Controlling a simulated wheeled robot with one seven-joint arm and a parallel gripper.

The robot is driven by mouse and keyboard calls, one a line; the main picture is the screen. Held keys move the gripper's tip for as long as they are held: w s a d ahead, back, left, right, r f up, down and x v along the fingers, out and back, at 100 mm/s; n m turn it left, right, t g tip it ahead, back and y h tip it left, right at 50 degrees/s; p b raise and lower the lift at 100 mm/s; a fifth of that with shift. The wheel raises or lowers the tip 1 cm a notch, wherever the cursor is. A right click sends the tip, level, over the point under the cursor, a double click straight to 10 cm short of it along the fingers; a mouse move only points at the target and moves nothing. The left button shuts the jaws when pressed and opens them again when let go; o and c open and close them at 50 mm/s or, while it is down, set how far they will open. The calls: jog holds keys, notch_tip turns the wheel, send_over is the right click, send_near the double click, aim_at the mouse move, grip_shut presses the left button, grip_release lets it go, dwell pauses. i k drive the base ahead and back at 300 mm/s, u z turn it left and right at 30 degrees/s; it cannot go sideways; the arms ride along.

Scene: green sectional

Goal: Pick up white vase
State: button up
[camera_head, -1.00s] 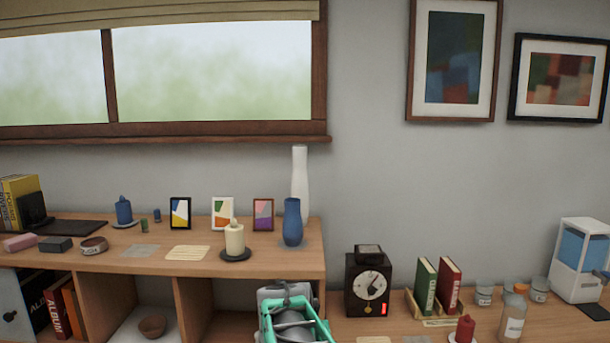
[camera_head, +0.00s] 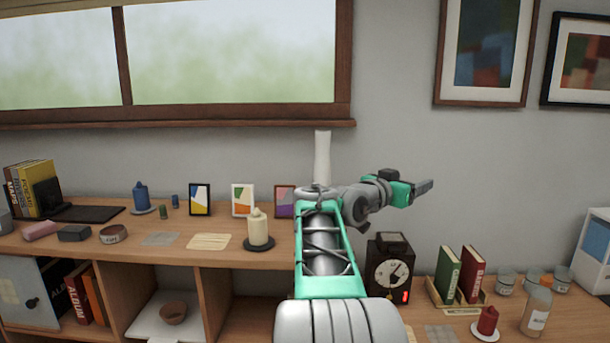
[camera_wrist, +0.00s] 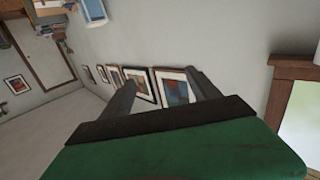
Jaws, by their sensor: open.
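The white vase (camera_head: 322,157) is tall and slim and stands at the back right of the wooden shelf top, against the wall. In the head view only its upper part shows; my arm hides the lower part. My gripper (camera_head: 428,187) is in the air to the right of the vase, pointing right, away from it. In the wrist view my gripper (camera_wrist: 160,88) has its two fingers apart with nothing between them, facing the wall pictures. The vase does not clearly show in the wrist view.
A cream candle (camera_head: 258,229) and small picture frames (camera_head: 243,200) stand left of the vase. The blue vase beside it is hidden behind my arm. A black clock (camera_head: 389,272), books (camera_head: 459,273) and jars (camera_head: 536,312) stand on the lower top at right.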

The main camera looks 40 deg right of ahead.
aim_at(322, 174)
jog(key=z, duration=0.05)
jog(key=i, duration=1.25)
